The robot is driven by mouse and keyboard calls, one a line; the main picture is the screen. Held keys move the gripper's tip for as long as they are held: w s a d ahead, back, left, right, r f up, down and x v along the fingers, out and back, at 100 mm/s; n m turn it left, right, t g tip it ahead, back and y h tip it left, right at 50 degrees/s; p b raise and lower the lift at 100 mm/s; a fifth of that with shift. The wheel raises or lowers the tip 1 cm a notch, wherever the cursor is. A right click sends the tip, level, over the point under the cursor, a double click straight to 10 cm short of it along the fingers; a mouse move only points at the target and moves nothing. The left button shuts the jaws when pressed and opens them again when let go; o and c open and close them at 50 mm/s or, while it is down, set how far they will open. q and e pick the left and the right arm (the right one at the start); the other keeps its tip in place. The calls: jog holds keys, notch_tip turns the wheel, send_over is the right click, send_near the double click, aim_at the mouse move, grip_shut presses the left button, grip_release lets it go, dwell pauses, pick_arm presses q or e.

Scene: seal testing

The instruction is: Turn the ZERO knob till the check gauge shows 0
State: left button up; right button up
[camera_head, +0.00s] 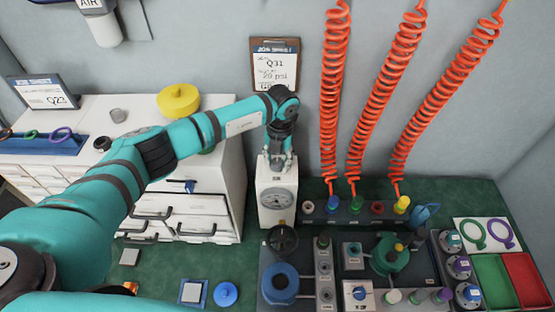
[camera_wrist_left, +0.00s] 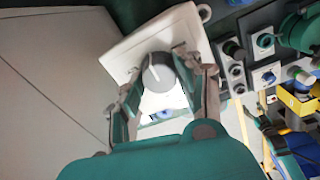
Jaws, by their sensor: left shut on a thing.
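The check gauge is a white upright box (camera_head: 277,224) with a round dial (camera_head: 278,198) on its front. The dial is too small for me to read its needle. My left gripper (camera_head: 280,160) comes down over the top of the box, and its fingers hide the knob in the head view. In the left wrist view, the left gripper (camera_wrist_left: 160,82) is shut on a dark grey round knob (camera_wrist_left: 158,73) with a pale line on it. One finger is on each side of the knob, above the white top (camera_wrist_left: 125,58).
A job card (camera_head: 276,66) hangs on the wall behind. Red coiled hoses (camera_head: 333,100) drop to a row of fittings right of the gauge. A black handwheel (camera_head: 282,241) and a blue ring (camera_head: 280,284) stand in front. White drawers (camera_head: 205,205) are at left.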

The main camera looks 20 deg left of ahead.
aim_at(279, 163)
pick_arm(q)
jog(key=shift+f+m+b, duration=0.15)
jog(key=shift+m+b, duration=1.15)
jog(key=shift+b, duration=0.2)
jog(key=shift+m+b, duration=1.2)
jog(key=shift+m, duration=0.2)
jog(key=shift+r, duration=0.2)
jog(key=o, duration=1.2)
jog(key=shift+c, duration=0.2)
notch_tip(279, 163, up, 12)
jog(key=shift+d, duration=0.2)
